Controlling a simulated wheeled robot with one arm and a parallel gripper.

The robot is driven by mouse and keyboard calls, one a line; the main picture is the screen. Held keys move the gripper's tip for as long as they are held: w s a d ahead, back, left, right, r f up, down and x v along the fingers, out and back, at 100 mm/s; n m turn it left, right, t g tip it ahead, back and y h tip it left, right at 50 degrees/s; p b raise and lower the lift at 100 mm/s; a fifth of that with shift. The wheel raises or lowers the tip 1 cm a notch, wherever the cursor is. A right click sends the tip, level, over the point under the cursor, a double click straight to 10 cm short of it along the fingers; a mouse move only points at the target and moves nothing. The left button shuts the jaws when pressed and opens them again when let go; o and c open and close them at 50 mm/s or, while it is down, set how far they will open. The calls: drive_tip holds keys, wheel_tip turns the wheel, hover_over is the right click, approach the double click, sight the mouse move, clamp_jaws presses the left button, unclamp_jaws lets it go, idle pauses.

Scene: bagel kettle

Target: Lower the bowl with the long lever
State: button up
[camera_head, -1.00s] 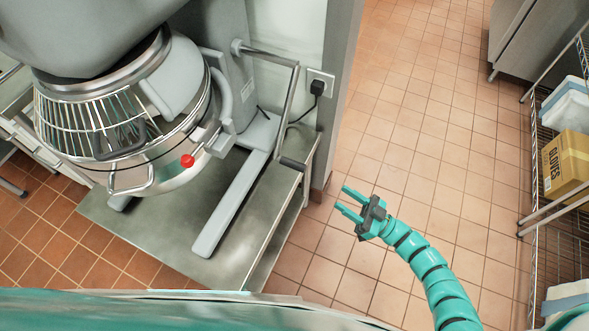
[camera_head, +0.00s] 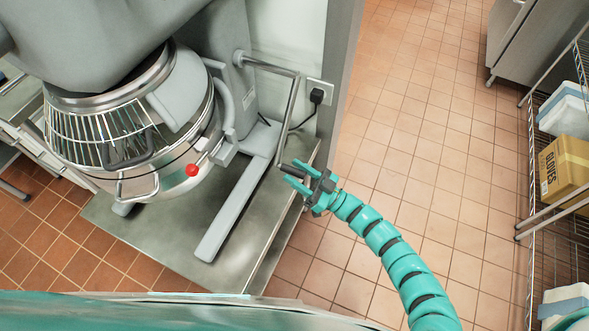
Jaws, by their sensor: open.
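The steel bowl (camera_head: 178,181) sits under the grey mixer head, with a wire guard (camera_head: 95,140) around its top. The long lever (camera_head: 288,118) comes out of the right side of the mixer column and bends down to a dark handle grip (camera_head: 296,162). My gripper (camera_head: 292,174) is open, and its teal fingers overlap the lever's dark grip in the picture. I cannot tell whether they touch it or stand around it. The lever's lower end is partly hidden by the fingers.
A short red-knobbed lever (camera_head: 192,170) is on the bowl's right side. The mixer stands on a low steel table (camera_head: 165,240). A wall outlet with a black plug (camera_head: 317,96) is behind the lever. Tiled floor (camera_head: 420,150) is clear to the right, before a wire shelf with a gloves box (camera_head: 567,168).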

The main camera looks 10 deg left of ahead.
drive_tip(key=shift+w+a+r, duration=0.1)
drive_tip(key=shift+a+r, duration=0.1)
drive_tip(key=shift+a, duration=0.3)
clamp_jaws()
